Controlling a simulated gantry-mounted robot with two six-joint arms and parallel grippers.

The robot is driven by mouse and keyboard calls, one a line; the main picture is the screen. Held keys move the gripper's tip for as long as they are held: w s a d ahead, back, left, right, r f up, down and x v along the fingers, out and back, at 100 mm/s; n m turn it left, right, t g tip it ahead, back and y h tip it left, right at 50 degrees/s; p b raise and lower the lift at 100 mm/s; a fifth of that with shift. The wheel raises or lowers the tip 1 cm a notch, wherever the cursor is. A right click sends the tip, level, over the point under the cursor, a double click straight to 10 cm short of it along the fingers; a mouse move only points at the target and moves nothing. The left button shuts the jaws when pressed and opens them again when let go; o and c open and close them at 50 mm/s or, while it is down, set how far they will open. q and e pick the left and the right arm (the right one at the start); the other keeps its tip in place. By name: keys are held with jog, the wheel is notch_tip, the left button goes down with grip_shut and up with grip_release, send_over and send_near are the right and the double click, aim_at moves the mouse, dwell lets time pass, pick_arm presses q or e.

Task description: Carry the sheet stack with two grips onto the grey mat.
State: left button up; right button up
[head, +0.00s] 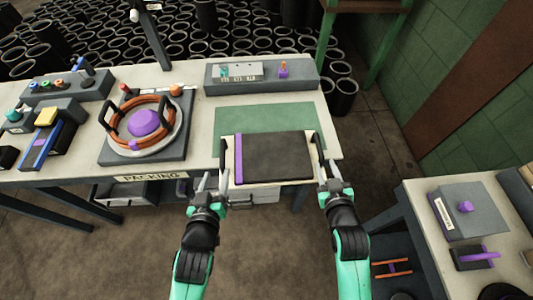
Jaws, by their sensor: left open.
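The sheet stack (280,155) is a dark grey slab with a purple band along its left side and a pale front edge. It is at the table's front edge, in front of a green mat (270,117); I cannot tell whether it rests or is held up. Dark upright parts show at its left and right ends. My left gripper (214,182) is open at the stack's front left corner. My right gripper (329,173) is at its front right corner; its jaw gap is unclear. I cannot make out a clearly grey mat.
A grey control box (262,75) stands behind the green mat. A round fixture with a purple centre (145,124) is to the left. A second table at right holds a grey box (468,210). Many black sleeves (180,42) stand on the floor behind.

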aim_at(221, 157)
pick_arm(q)
jog(key=shift+x, duration=5.8)
pick_arm(e)
jog(key=shift+x, duration=5.8)
pick_arm(q)
jog(key=shift+a, duration=0.15)
jog(key=c, duration=0.6)
pick_arm(e)
grip_shut()
pick_arm(q)
grip_shut()
